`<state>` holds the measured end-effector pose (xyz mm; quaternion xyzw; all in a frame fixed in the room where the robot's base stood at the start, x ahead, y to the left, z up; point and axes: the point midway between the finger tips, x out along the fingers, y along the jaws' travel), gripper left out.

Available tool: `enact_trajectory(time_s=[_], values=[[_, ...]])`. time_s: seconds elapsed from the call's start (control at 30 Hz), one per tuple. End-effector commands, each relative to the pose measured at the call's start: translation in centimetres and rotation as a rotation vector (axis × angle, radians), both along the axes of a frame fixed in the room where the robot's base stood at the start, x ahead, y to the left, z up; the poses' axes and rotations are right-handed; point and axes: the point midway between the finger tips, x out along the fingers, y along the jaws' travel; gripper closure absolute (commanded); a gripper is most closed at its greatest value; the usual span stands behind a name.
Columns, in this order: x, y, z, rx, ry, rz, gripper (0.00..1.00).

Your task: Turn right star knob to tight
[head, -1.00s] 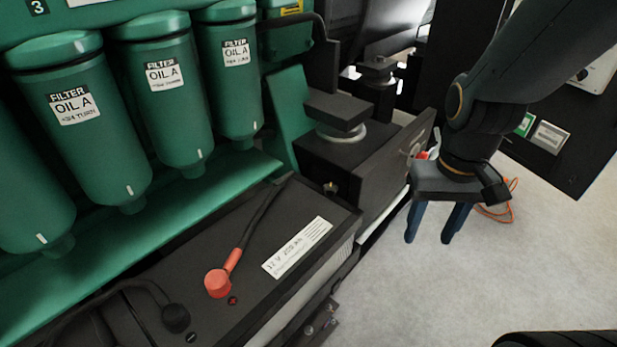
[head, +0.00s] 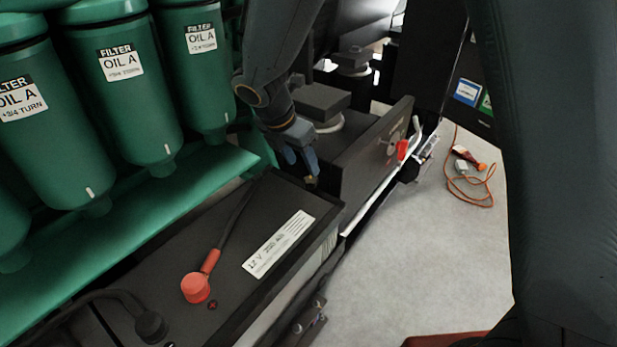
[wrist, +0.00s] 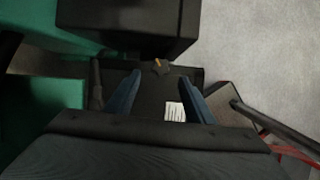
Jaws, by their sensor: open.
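In the wrist view, a small dark star knob (wrist: 160,67) with an orange mark lies just beyond the fingertips, roughly centred between them. In the head view the knob (head: 312,183) is a small brownish shape at the battery's far end, partly hidden by my fingers. My gripper (head: 301,165) points down above the battery end, close to the knob. In the wrist view my gripper (wrist: 162,78) has its two blue fingers well apart with nothing held between them. I cannot tell the knob's exact height below the fingertips.
A black battery (head: 290,195) with a white label and a red terminal cap (head: 196,287) lies in front. A dark box (head: 365,160) stands just beside the gripper. Green oil filters (head: 125,80) line the left.

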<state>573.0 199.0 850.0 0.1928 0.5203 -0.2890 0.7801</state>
Motion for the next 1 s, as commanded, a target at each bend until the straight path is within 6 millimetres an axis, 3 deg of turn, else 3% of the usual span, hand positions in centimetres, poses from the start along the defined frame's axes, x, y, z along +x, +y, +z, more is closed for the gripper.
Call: enact_trajectory(time_s=[0.43, 0.87, 1.0], values=[[1.7, -1.7, -5.8, -0.001, 0.003, -0.003, 0.51], [2.1, -2.0, -6.8, 0.001, 0.002, -0.004, 0.51], [2.1, -2.0, -6.8, 0.001, 0.002, -0.004, 0.73]])
